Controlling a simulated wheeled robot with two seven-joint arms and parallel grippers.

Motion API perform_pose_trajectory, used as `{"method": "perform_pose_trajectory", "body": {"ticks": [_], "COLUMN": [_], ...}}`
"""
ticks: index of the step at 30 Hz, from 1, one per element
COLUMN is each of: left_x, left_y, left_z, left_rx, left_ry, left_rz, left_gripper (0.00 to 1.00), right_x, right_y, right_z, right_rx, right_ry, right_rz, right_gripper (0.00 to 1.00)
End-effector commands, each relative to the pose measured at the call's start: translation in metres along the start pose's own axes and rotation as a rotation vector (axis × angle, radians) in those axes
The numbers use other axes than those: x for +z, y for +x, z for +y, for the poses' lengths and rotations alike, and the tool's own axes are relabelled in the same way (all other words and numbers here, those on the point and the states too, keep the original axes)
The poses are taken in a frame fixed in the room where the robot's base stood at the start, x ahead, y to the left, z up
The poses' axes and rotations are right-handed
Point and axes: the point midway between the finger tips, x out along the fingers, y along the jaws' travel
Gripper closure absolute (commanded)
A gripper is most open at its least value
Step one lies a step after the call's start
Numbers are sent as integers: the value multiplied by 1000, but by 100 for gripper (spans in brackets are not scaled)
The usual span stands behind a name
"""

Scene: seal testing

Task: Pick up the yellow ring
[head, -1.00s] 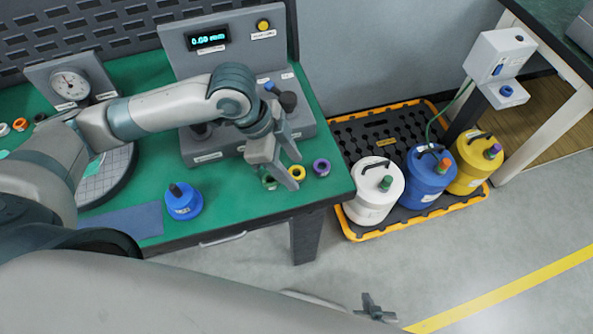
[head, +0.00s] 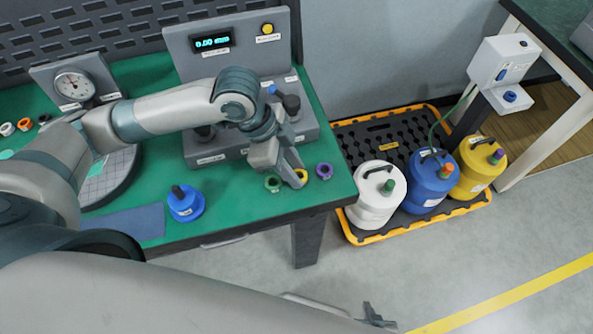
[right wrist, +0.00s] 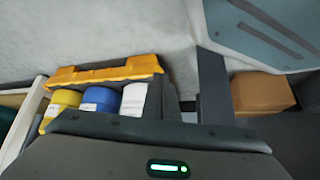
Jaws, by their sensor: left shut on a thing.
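The yellow ring (head: 302,176) is between the fingertips of my left gripper (head: 290,176), near the front right corner of the green table. My left gripper is shut on it from above, and the fingers partly hide it. The ring is at or very near the table top; I cannot tell if it touches. A green ring (head: 272,183) lies just left of it and a purple ring (head: 324,171) just right.
A grey test station (head: 205,152) stands right behind the rings. A blue weight-like piece (head: 185,204) stands on the green table to the left. White, blue and yellow canisters (head: 376,200) stand on a floor pallet to the right. A cardboard box (right wrist: 262,93) shows in the right wrist view.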

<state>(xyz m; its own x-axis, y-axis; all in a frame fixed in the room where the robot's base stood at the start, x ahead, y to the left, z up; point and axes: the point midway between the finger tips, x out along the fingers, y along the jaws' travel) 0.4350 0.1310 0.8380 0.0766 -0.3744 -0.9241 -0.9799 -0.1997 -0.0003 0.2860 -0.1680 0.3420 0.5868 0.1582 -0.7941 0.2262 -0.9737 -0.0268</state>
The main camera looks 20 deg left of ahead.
Motion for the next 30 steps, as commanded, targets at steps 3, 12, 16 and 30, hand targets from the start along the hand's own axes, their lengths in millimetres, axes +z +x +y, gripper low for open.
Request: {"method": "perform_pose_trajectory", "body": {"ticks": [3, 12, 16, 30], "left_x": [-2, -16, -38, -113], "left_y": [-4, -35, -42, -62], "left_z": [-1, -1, 13, 59], "left_rx": [-2, -4, 1, 0], "left_ry": [1, 3, 8, 5], "left_rz": [1, 3, 5, 3], "left_gripper": [94, 94, 94, 94], "right_x": [-3, -15, -15, 4], "right_y": [2, 7, 8, 1], "right_z": [1, 5, 6, 1], "right_rx": [1, 5, 6, 3], "right_ry": [-1, -2, -1, 4], "right_rz": [4, 13, 8, -24], "right_gripper": [100, 100, 100, 100]}}
